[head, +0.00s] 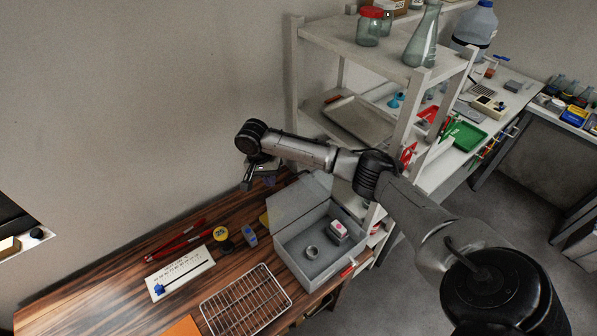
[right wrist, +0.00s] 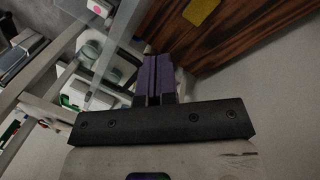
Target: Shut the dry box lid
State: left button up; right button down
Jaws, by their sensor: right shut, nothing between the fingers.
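The dry box (head: 309,272) is a grey open-topped box at the right end of the wooden table. Its lid (head: 297,200) is a pale grey see-through panel standing open at the box's back edge. Inside are a small grey ring (head: 312,252) and a white and pink block (head: 338,231). My right gripper (head: 247,184) is shut and empty, above the table's back edge, left of and behind the lid; I see no contact. In the right wrist view its purple fingers (right wrist: 155,82) are together, and a clear pane (right wrist: 118,55), likely the lid, is left of them. My left gripper is out of view.
A white shelf rack (head: 297,75) stands close behind and right of the box, with my right arm crossing before it. On the table (head: 110,290) are a wire rack (head: 246,300), a white board (head: 180,272), red tools (head: 180,240) and a yellow tape roll (head: 221,234).

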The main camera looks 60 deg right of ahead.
jog(key=s+d+r+m+g+y, duration=0.2)
jog(key=d+r+m, duration=0.4)
jog(key=d+m, duration=0.2)
jog(key=m+p, duration=0.1)
send_near(299, 193)
jog(key=f, duration=0.1)
jog(key=s+d+f, duration=0.1)
jog(key=f, duration=0.1)
jog(key=d+f, duration=0.1)
jog(key=f, duration=0.1)
jog(key=shift+s, duration=0.4)
